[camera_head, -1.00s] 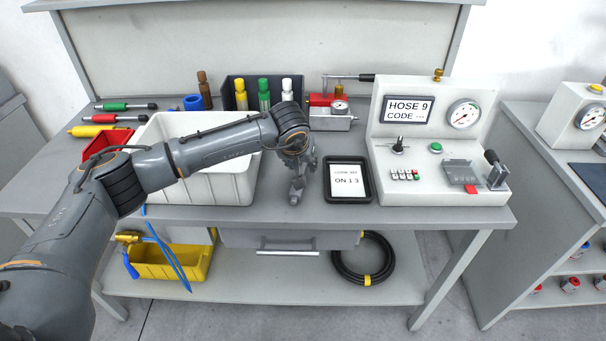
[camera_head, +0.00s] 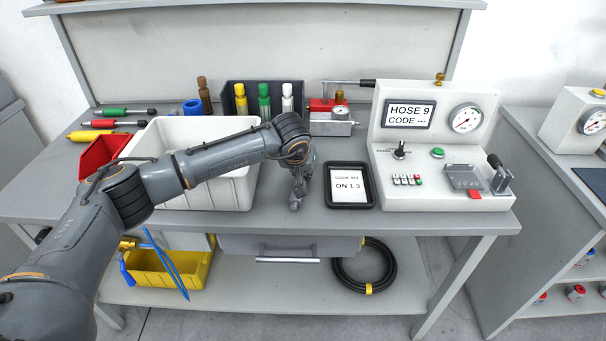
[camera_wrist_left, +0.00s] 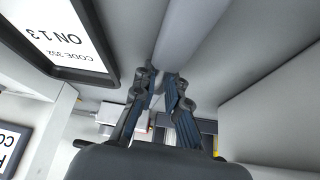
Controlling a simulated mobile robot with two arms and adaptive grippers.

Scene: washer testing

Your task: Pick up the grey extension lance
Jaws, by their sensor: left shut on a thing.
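My left gripper (camera_head: 299,186) is low over the front of the table, between the white bin and the black-framed tablet. In the left wrist view its two dark fingers (camera_wrist_left: 164,92) are close together at the near end of a smooth, light grey rod, the grey extension lance (camera_wrist_left: 190,32). The gripper is shut on it. The lance runs up and out of the top of that view. In the head view the arm and gripper hide most or all of it. I cannot tell whether it touches the table. My right gripper is not in view.
The white bin (camera_head: 236,190) stands close on the left, and the tablet (camera_head: 349,186) lies close on the right. The test console (camera_head: 440,150) takes up the table's right side.

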